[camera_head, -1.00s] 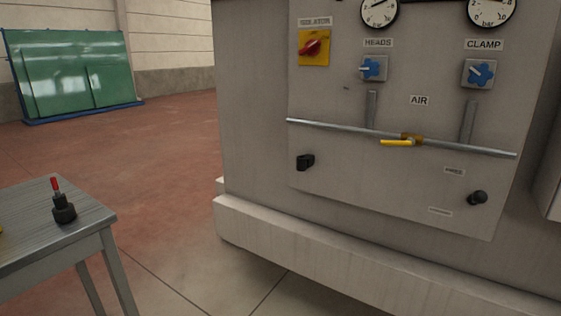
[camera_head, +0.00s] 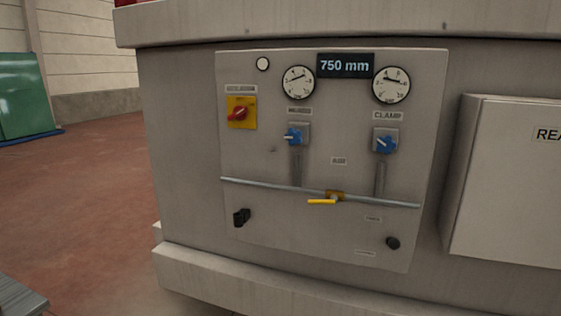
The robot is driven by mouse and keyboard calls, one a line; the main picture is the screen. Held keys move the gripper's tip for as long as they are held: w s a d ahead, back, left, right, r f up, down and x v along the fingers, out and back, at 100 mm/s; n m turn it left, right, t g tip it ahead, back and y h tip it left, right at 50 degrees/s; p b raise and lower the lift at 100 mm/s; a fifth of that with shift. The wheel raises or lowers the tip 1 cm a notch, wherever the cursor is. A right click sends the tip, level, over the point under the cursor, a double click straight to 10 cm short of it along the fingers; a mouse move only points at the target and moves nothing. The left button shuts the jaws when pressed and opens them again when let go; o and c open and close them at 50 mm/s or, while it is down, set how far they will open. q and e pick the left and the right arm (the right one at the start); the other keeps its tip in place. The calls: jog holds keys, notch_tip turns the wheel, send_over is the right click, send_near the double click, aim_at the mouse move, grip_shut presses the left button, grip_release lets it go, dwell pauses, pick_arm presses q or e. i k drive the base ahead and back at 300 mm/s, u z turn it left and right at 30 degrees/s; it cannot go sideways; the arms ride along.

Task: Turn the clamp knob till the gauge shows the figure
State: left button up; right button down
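The blue clamp knob (camera_head: 386,144) sits on a grey square plate under the CLAMP label (camera_head: 388,115), on the right side of the machine's panel. Above it is the round clamp gauge (camera_head: 391,84), white with a dark needle; its figures are too small to read. A second blue knob (camera_head: 295,136) sits to the left under a blurred label, with its own gauge (camera_head: 298,81) above. A dark display (camera_head: 345,65) between the gauges reads 750 mm. Neither of my grippers is in view.
A red switch on a yellow plate (camera_head: 240,113) is at the panel's upper left. A horizontal pipe (camera_head: 270,187) with a yellow lever (camera_head: 322,202) crosses below the knobs. A grey box (camera_head: 505,185) juts out at right. Open red floor (camera_head: 85,200) lies at left.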

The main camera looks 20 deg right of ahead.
aim_at(386, 144)
jog(key=z, duration=1.3)
jog(key=i, duration=0.1)
jog(key=u, duration=0.15)
jog(key=k, duration=0.45)
jog(key=z, duration=0.95)
jog(key=i, duration=0.85)
jog(key=z, duration=0.25)
